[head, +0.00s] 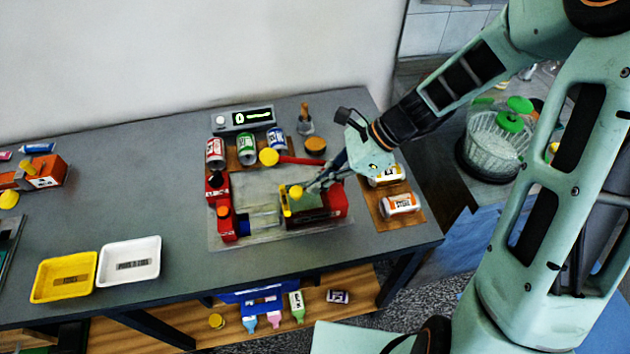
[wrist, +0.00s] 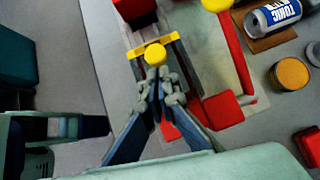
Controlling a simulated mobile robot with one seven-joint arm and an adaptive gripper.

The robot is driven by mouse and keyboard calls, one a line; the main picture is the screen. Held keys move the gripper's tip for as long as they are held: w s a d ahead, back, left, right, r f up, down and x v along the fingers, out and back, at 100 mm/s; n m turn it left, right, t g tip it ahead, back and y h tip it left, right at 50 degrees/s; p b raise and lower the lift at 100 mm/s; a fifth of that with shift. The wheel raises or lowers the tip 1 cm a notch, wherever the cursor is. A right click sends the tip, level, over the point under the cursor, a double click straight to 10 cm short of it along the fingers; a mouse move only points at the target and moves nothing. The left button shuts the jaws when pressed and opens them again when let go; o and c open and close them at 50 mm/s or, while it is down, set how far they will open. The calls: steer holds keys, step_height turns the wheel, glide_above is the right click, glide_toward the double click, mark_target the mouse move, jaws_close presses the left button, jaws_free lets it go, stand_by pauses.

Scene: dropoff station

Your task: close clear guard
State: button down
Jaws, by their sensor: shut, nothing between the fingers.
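The fixture (head: 225,243) stands on the table with red blocks around a pale plate. What looks like the clear guard (head: 292,194) is at its front right, with a yellow edge and knob; its pane is hard to make out. In the wrist view the guard's yellow-edged bar (wrist: 172,40) carries a round yellow knob (wrist: 155,54). My gripper (head: 312,187) is shut and empty, pointing down beside the knob. In the wrist view the fingertips (wrist: 163,88) are just below the knob; whether they touch it I cannot tell. The guard's exact angle is unclear.
A red lever with a yellow knob (head: 269,157) lies behind the guard. Several cans (head: 246,149) and a display box (head: 242,119) stand at the back. Cans on a wooden board (head: 410,221) are to the right. Yellow (head: 36,292) and white (head: 103,278) trays sit front left.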

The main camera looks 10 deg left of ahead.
mark_target(281, 189)
steer(key=shift+a, duration=0.35)
steer(key=shift+s+a, duration=0.1)
steer(key=s+a, duration=0.4)
steer(key=a, duration=0.7)
steer(key=shift+s+b, duration=0.3)
steer(key=shift+b, duration=0.15)
steer(key=shift+w+d, duration=0.1)
steer(key=shift+d, duration=0.05)
steer(key=d, duration=0.1)
steer(key=d+r+p, duration=0.1)
steer(key=d, duration=0.1)
steer(key=w+d, duration=0.1)
steer(key=shift+d+r+p, duration=0.15)
steer(key=shift+p, duration=0.15)
steer(key=v, duration=0.9)
